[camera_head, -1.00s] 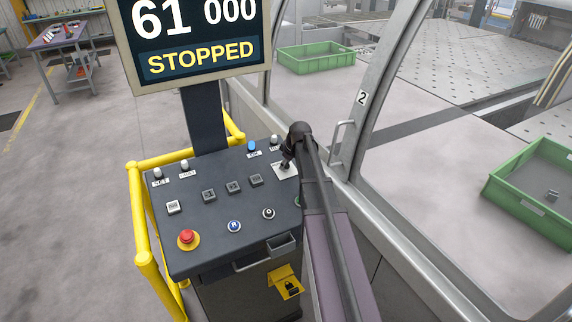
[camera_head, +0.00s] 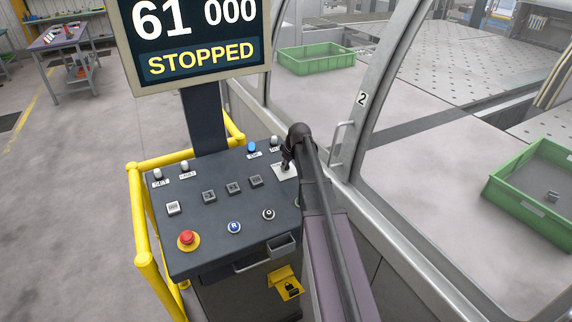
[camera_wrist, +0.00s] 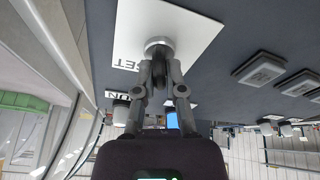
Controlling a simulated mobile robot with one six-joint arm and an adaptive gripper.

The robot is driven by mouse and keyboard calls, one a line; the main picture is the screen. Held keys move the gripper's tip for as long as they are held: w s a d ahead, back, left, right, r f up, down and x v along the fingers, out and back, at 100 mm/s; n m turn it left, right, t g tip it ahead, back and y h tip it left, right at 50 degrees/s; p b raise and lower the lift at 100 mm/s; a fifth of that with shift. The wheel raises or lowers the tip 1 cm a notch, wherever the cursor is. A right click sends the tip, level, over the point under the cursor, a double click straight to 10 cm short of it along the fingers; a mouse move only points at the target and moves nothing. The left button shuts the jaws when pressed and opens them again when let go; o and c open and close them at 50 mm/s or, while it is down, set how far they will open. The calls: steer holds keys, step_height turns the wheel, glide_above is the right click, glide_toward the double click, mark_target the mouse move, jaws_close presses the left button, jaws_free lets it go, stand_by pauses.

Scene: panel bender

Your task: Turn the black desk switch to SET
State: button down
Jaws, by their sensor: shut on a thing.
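The black desk switch (camera_wrist: 158,47) sits on a white plate (camera_wrist: 195,30) in the wrist view. Its round base is grey. Black lettering on the plate is partly visible, with "ET" readable beside the switch and another word partly hidden lower down. My gripper (camera_wrist: 160,68) is shut on the switch, one finger on each side. In the head view, my gripper (camera_head: 286,160) reaches down to the white plate (camera_head: 283,171) at the desk's back right. My wrist hides the switch there, and its pointing direction cannot be told.
The grey desk (camera_head: 200,255) carries several buttons, lamps and a red emergency stop (camera_head: 187,238). A yellow rail (camera_head: 139,215) runs round its left side. A display (camera_head: 200,45) reading STOPPED stands behind. The machine's framed window (camera_head: 372,85) is close on the right.

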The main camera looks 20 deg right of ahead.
steer(key=m+h, duration=0.1)
steer(key=m, duration=0.4)
steer(key=m+h, duration=0.1)
steer(key=m, duration=0.4)
steer(key=shift+m, duration=0.4)
steer(key=shift+s, duration=0.1)
steer(key=c, duration=0.7)
jaws_free()
steer(key=shift+d, duration=0.1)
steer(key=shift+n, duration=0.4)
